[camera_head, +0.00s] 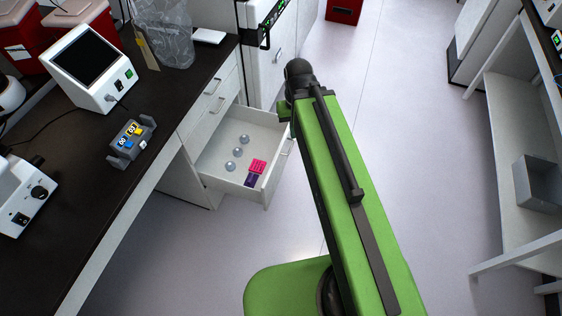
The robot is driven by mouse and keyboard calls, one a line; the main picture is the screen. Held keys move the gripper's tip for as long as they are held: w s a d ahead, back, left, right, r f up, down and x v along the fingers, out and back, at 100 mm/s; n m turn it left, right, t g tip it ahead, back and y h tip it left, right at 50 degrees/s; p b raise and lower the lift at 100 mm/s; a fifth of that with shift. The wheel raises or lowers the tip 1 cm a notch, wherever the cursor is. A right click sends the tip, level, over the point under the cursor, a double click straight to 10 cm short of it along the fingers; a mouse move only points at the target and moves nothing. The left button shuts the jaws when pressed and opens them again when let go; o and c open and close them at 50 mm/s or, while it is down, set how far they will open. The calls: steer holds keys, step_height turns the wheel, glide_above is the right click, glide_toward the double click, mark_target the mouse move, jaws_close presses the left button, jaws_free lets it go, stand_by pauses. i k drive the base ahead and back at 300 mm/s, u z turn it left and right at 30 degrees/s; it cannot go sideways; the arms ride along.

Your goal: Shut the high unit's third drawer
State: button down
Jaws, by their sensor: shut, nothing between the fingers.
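The third drawer (240,188) stands pulled out of the white unit under the dark bench, below two shut drawer fronts with bar handles (213,84). Its front panel faces the lower right. Several small round clear items (237,152), a pink box (258,166) and a dark purple box (251,180) lie inside it. My green arm reaches up the picture just right of the drawer, and its dark joint is beyond the drawer's far right corner. My gripper is hidden behind the arm.
The dark bench top (75,185) holds a screen device (88,68), a small grey rack (130,142) and a bagged item (163,32). Pale floor (420,140) lies open right of my arm. A white shelf unit (505,165) stands at the right.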

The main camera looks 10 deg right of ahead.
mark_target(272, 142)
steer(key=k, duration=0.55)
steer(key=u, duration=0.65)
steer(key=i, duration=1)
steer(key=u, duration=0.25)
